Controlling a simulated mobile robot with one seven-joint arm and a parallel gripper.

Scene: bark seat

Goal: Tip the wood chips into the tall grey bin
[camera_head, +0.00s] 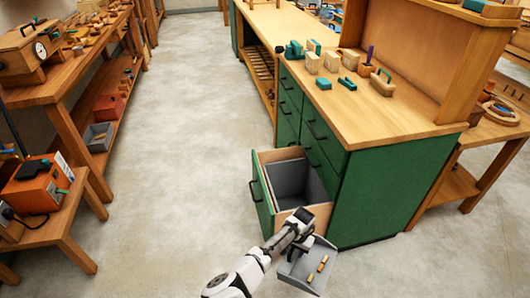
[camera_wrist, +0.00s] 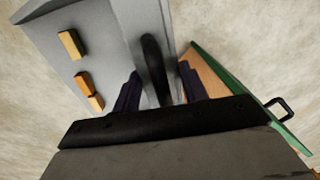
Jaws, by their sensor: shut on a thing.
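My gripper (camera_head: 302,228) is shut on the dark handle (camera_wrist: 153,62) of a grey dustpan (camera_head: 297,268). The wrist view shows the handle between the two dark fingers (camera_wrist: 160,88). A few small wood chips (camera_head: 321,264) lie on the pan, and they also show in the wrist view (camera_wrist: 71,44). The pan is held in front of the green cabinet, just right of and nearer than its open drawer. The grey bin (camera_head: 293,180) stands inside this drawer with its top open. The pan is beside the bin, not over it.
The pulled-out drawer (camera_head: 261,197) of the green cabinet (camera_head: 375,190) juts into the aisle. Blocks and tools (camera_head: 330,60) stand on the cabinet top. Wooden benches (camera_head: 60,110) line the left side. The concrete floor (camera_head: 170,170) between is clear.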

